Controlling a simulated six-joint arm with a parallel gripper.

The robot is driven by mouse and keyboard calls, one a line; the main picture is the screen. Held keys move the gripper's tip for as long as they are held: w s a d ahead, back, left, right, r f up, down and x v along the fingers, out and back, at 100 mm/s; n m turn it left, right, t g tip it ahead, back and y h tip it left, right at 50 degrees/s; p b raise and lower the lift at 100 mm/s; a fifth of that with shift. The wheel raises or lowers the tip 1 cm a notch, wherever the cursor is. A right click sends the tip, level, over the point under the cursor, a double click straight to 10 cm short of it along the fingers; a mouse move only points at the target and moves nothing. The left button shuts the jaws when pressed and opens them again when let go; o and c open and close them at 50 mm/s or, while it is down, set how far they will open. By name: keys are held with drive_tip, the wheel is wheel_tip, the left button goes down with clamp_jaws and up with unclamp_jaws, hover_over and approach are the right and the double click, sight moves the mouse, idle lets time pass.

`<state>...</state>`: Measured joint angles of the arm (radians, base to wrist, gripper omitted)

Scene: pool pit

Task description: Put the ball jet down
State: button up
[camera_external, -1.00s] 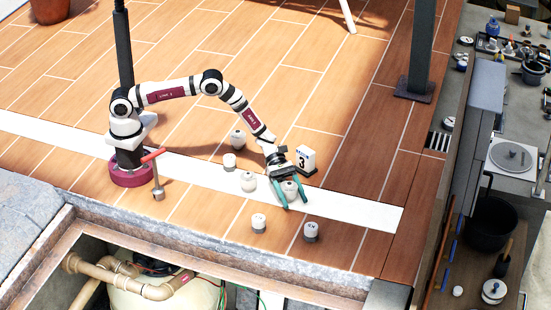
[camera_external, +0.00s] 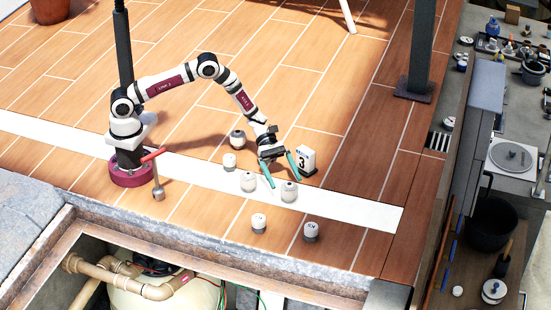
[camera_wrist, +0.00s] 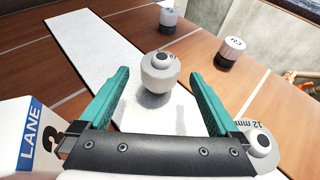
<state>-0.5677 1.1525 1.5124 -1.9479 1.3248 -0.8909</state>
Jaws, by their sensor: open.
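The ball jet (camera_external: 289,191), a rounded white fitting with a small dark-centred nozzle on top, stands upright on the white strip (camera_external: 345,209). In the wrist view the ball jet (camera_wrist: 158,74) shows between and beyond the teal fingers, with gaps on both sides. My gripper (camera_external: 283,170) is open and empty, above and a little behind the ball jet in the external view. The number 3 lane marker (camera_external: 306,160) stands just right of my gripper; its LANE side (camera_wrist: 30,140) shows at lower left in the wrist view.
A fitting marked 12 mm (camera_wrist: 262,142) is close to the right finger; it stands left of the ball jet in the external view (camera_external: 248,182). Other fittings stand nearby (camera_external: 259,223), (camera_external: 311,231), (camera_external: 229,161), (camera_external: 237,139). The strip's right end is clear.

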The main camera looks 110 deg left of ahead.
drive_tip(key=v, duration=0.4)
drive_tip(key=shift+s+a+r, duration=0.1)
drive_tip(key=shift+s, duration=0.05)
drive_tip(key=s+d+r+m+g, duration=0.8)
drive_tip(key=s+d+r+m, duration=0.4)
drive_tip(key=s+d+m, duration=0.15)
drive_tip(key=s+d+r+m+g+y, duration=0.1)
drive_tip(key=s+r+m+g+y, duration=0.15)
drive_tip(key=s+m, duration=0.4)
drive_tip(key=s+r+m+g+y, duration=0.1)
drive_tip(key=s+r+m+y, duration=0.15)
drive_tip(key=s+m, duration=0.35)
drive_tip(key=s+a+m+t+y, duration=0.1)
drive_tip(key=s+a+m+y, duration=0.5)
drive_tip(key=s, duration=0.4)
drive_tip(key=shift+m+t, duration=0.3)
drive_tip(key=shift+t, duration=0.05)
drive_tip(key=shift+o, duration=0.2)
drive_tip(key=shift+s+f, duration=0.1)
